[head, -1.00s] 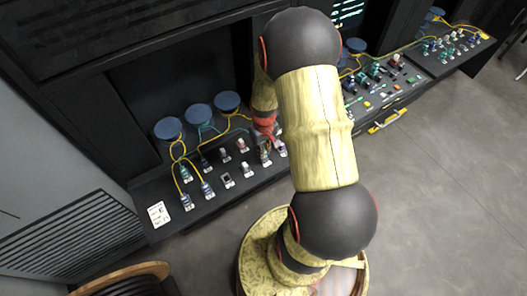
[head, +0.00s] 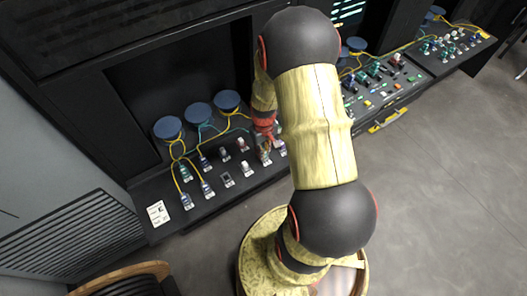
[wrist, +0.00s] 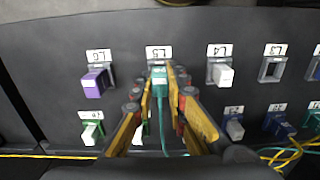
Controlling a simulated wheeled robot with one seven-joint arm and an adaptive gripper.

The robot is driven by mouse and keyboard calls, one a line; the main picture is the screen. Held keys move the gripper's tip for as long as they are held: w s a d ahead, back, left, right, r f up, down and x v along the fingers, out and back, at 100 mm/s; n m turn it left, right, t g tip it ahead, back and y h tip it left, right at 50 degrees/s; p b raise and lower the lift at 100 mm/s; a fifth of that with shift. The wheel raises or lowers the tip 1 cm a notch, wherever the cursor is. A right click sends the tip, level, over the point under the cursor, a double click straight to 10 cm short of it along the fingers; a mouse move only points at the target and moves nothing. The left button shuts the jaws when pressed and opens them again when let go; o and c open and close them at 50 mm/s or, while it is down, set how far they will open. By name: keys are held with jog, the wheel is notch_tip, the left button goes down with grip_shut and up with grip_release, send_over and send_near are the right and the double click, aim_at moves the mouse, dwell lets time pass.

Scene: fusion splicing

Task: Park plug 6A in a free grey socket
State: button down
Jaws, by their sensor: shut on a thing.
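My gripper (wrist: 159,82) is shut on a green plug (wrist: 160,78) with a teal cable (wrist: 162,125) running back toward the camera. The plug is at the panel just below the label L5 (wrist: 159,52). Whether it is seated in the socket there cannot be told, as the fingers hide its sides. No 6A marking is legible on the plug. An empty grey socket (wrist: 272,69) is under label L3, to the right. In the head view my gripper (head: 265,143) is at the right end of the near panel, partly hidden.
A purple plug (wrist: 93,84) sits left of the held plug, and a white one (wrist: 222,74) right. Yellow cables (wrist: 295,150) lie at lower right.

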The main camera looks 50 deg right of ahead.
jog(key=shift+f, duration=0.1)
jog(key=c, duration=1.7)
grip_release()
notch_tip(320, 180, up, 12)
